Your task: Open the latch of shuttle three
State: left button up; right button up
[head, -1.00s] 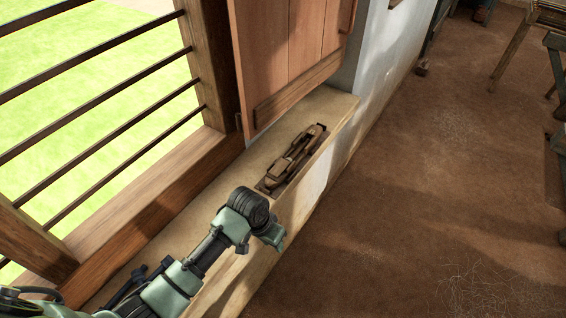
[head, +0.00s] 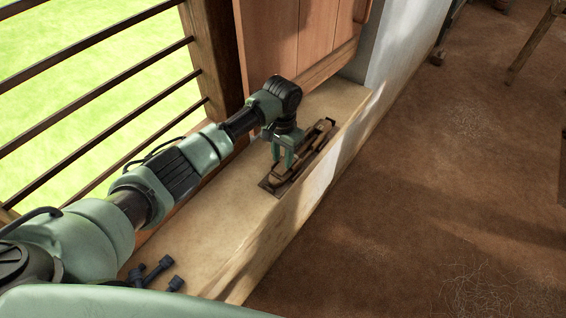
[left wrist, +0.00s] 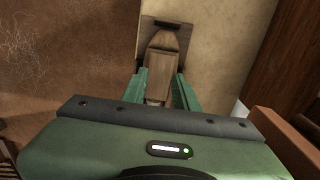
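The wooden shuttle (head: 311,151) lies in a dark holder on the window ledge, and its near part is partly hidden by my gripper in the head view. My left gripper (head: 282,163) points down over the near end of the shuttle, with its two green fingers apart. In the left wrist view the shuttle (left wrist: 164,58) shows between and beyond the two fingers of the left gripper (left wrist: 160,82). I cannot tell whether the fingers touch it. No latch can be made out. My right gripper is not in view.
The pale ledge (head: 232,205) runs along the barred window (head: 95,85). A wooden shutter (head: 290,40) stands behind the shuttle. Small dark pieces (head: 155,270) show on the near ledge. The brown floor (head: 430,190) at right is largely clear.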

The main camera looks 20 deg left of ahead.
aim_at(283, 167)
pick_arm(q)
jog(key=shift+f, duration=1.9)
grip_shut()
